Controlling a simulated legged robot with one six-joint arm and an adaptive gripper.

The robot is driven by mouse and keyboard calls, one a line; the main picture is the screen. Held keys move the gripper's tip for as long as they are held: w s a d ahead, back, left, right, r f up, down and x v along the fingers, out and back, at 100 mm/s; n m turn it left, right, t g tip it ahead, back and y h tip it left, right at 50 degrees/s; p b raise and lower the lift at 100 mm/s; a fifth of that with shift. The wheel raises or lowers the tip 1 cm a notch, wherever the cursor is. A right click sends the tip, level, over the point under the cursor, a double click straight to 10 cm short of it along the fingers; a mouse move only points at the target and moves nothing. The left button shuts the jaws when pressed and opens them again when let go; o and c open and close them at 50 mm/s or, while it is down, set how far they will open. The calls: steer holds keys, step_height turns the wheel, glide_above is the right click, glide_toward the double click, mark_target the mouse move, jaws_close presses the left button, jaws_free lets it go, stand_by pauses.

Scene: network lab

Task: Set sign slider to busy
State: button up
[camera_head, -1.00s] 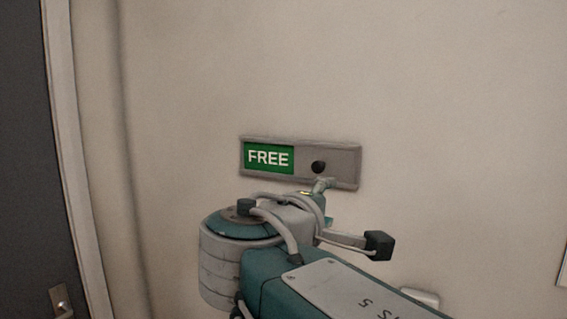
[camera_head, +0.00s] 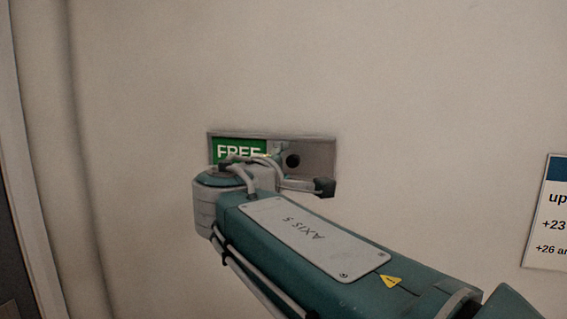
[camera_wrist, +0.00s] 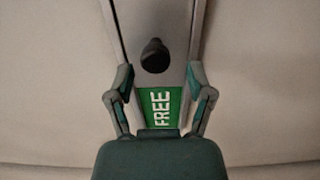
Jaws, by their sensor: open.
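The sign (camera_head: 318,150) is a grey wall plate with a green window reading FREE (camera_head: 228,148) at its left. A dark round knob (camera_head: 292,161) sits just right of the window. My arm hides the lower part of the sign in the head view. In the wrist view the sign runs up the picture, with the knob (camera_wrist: 154,56) above the green FREE window (camera_wrist: 160,106). My gripper (camera_wrist: 160,75) is open, its two fingers on either side of the sign near the window. The knob lies between and beyond the fingertips, apart from them.
A poster (camera_head: 548,212) with printed text hangs on the wall at the right. A door frame (camera_head: 30,200) stands at the far left. The wall around the sign is otherwise bare.

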mark_target(234, 154)
steer(key=shift+w+d, duration=0.25)
steer(key=shift+d, duration=0.15)
steer(key=shift+d+r, duration=0.1)
steer(key=shift+d, duration=0.75)
steer(key=shift+a, duration=0.2)
jaws_close()
steer(key=shift+w+a, duration=0.15)
steer(key=shift+a, duration=0.4)
steer(key=w+a, duration=0.1)
steer(key=a, duration=0.3)
steer(key=w+a, duration=0.1)
steer(key=a, duration=0.3)
steer(key=w+a, duration=0.2)
steer(key=a, duration=0.2)
steer(key=shift+f, duration=0.2)
steer(key=shift+d, duration=0.3)
jaws_free()
steer(key=shift+a, duration=0.2)
steer(key=shift+r, duration=0.1)
